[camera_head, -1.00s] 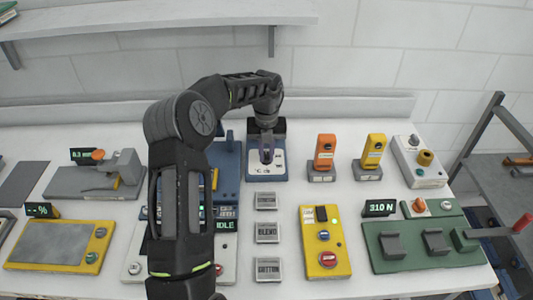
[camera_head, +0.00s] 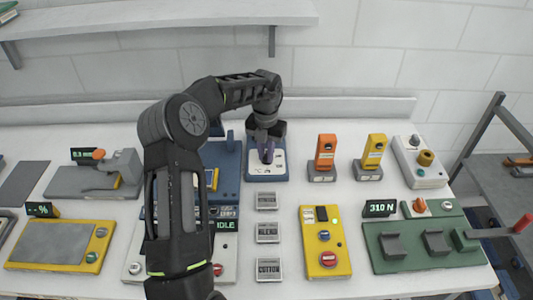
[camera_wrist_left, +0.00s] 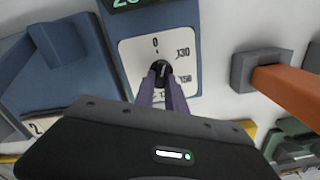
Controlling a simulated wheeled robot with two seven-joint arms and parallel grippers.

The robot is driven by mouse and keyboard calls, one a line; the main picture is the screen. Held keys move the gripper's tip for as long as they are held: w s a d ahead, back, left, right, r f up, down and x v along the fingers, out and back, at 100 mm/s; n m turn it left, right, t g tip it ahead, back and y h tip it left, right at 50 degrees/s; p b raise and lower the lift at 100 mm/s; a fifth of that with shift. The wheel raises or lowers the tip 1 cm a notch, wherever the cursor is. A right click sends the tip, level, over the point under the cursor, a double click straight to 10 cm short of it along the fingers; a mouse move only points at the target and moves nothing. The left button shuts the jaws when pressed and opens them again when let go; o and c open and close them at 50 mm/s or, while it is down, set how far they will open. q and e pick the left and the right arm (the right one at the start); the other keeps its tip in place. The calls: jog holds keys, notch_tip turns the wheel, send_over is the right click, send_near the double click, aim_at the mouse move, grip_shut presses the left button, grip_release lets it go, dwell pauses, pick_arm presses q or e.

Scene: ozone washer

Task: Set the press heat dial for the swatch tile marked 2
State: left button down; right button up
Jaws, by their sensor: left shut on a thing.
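The press heat dial is a small black knob (camera_wrist_left: 160,72) on a white scale plate (camera_wrist_left: 185,52). The plate carries a 0 at the top and 130 and 150 down its right side; lower marks are partly hidden. My left gripper (camera_wrist_left: 162,84) is shut on the knob with its purple fingers. In the head view the left gripper (camera_head: 267,157) comes down onto the dial plate (camera_head: 279,168). A white piece marked 2 (camera_wrist_left: 38,126) lies by the blue press (camera_wrist_left: 60,50) at left, partly hidden by my gripper's body.
A green-lit display (camera_wrist_left: 125,3) above the dial is cut off. Right of the dial stand an orange-handled block (camera_head: 325,150) and a yellow one (camera_head: 374,150). Several grey label tiles, including COTTON (camera_head: 268,270), lie in front. A yellow box (camera_head: 325,240) is right of them.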

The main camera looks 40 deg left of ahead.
pick_arm(q)
jog(key=m, duration=0.4)
jog(key=shift+a+m, duration=0.2)
jog(key=shift+m, duration=0.1)
jog(key=m, duration=0.5)
jog(key=shift+a, duration=0.15)
jog(key=m, duration=0.5)
jog(key=shift+w, duration=0.2)
jog(key=m, duration=0.4)
jog(key=shift+w+a, duration=0.1)
jog(key=shift+m, duration=0.3)
jog(key=c, duration=1.4)
grip_release()
jog(key=shift+r, duration=0.1)
